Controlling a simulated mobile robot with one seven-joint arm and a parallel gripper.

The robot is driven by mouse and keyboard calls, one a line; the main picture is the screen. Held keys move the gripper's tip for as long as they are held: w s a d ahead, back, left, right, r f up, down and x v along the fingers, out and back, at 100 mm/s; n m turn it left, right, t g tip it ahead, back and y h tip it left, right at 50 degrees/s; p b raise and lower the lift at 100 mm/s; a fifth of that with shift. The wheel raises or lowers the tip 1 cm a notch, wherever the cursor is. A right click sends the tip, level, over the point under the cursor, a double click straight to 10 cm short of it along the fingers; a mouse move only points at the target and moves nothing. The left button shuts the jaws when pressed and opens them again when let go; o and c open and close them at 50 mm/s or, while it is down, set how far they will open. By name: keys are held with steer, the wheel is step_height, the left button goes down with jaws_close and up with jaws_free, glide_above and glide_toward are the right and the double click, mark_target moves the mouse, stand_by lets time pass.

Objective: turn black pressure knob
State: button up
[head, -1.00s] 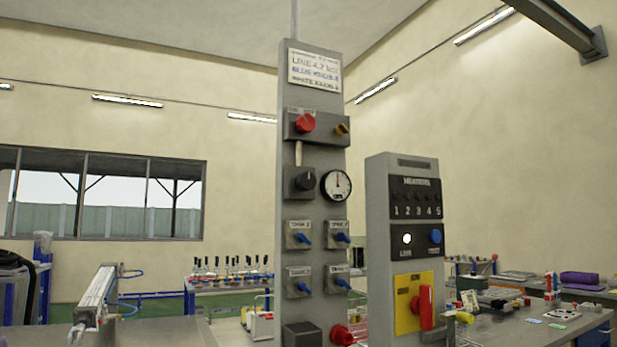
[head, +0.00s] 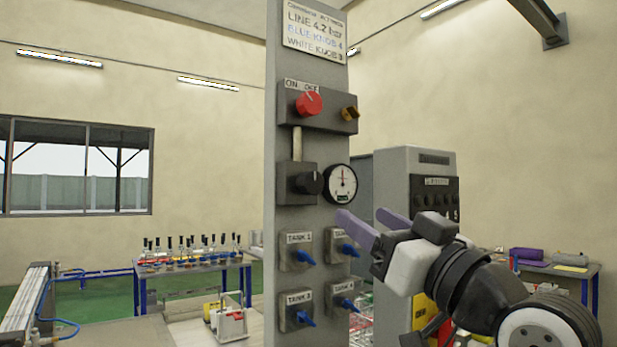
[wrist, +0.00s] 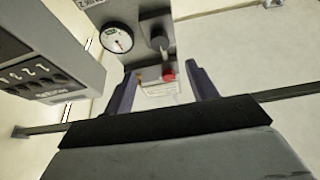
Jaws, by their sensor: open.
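The black pressure knob (head: 309,183) sits on a dark block on the tall grey panel (head: 268,240) in the head view, left of a round white gauge (head: 341,185). My gripper (head: 362,214) is to the right of the knob and a little lower, apart from it, with its purple fingers spread and empty. The wrist view shows the panel upside down: the knob (wrist: 157,42) and the gauge (wrist: 117,37) lie beyond the open fingers (wrist: 160,90). Nothing hides the knob in either view.
A red on/off knob (head: 309,104) and a brown knob (head: 349,114) sit above. Several blue-handled tank valves (head: 300,255) sit below. A smaller grey heater cabinet (head: 432,157) stands right of the panel, beside my arm. Open floor and a bottle table (head: 190,266) lie at left.

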mark_target(315, 185)
steer(key=p+x, duration=0.5)
steer(key=x, duration=0.7)
steer(key=shift+w+a+r, duration=0.15)
steer(key=shift+w+r, duration=0.05)
steer(key=shift+w+a+r+p, duration=0.1)
steer(key=shift+w+a+p, duration=0.2)
steer(key=shift+w+p, duration=0.1)
steer(key=c, duration=1)
steer(key=shift+n+b, duration=0.3)
